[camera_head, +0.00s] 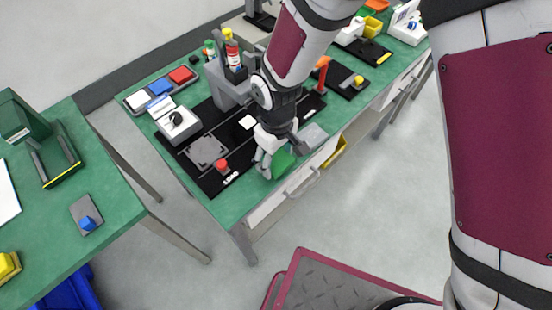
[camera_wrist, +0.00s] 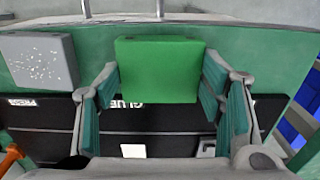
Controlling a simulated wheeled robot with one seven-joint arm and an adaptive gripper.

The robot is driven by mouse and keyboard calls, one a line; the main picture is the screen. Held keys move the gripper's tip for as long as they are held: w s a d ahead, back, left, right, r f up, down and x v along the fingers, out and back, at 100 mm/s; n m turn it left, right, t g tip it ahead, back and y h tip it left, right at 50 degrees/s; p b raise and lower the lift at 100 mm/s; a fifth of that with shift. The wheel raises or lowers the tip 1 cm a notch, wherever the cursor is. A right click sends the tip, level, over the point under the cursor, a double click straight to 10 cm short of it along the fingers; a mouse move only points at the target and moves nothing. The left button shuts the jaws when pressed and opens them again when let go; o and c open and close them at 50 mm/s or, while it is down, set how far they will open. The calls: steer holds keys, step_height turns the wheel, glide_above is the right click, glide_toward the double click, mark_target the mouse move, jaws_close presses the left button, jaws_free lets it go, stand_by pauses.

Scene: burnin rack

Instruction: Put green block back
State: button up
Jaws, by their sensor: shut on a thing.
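The green block (camera_wrist: 158,70) sits between the two fingers of my gripper (camera_wrist: 160,82) in the wrist view, with its flat face toward the camera. My gripper is shut on it. In the head view the green block (camera_head: 282,163) shows partly behind my fingers, at the front edge of the green bench (camera_head: 222,203). I cannot tell whether it touches the bench top. A grey tray (camera_head: 132,109) at the bench's far left end holds white, blue and red blocks.
A black panel (camera_head: 205,181) with a red button (camera_head: 221,166) and a grey plate (camera_head: 207,150) lies beside my gripper. A grey speckled block (camera_wrist: 38,60) lies near the green block. A white box (camera_head: 178,124) stands near the tray. Another green table (camera_head: 118,208) is at left.

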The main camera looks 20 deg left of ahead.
mark_target(276, 160)
steer(key=shift+f, duration=0.95)
steer(key=shift+f, duration=0.1)
steer(key=o, duration=1.2)
steer(key=shift+c, duration=0.2)
step_height(276, 160, up, 12)
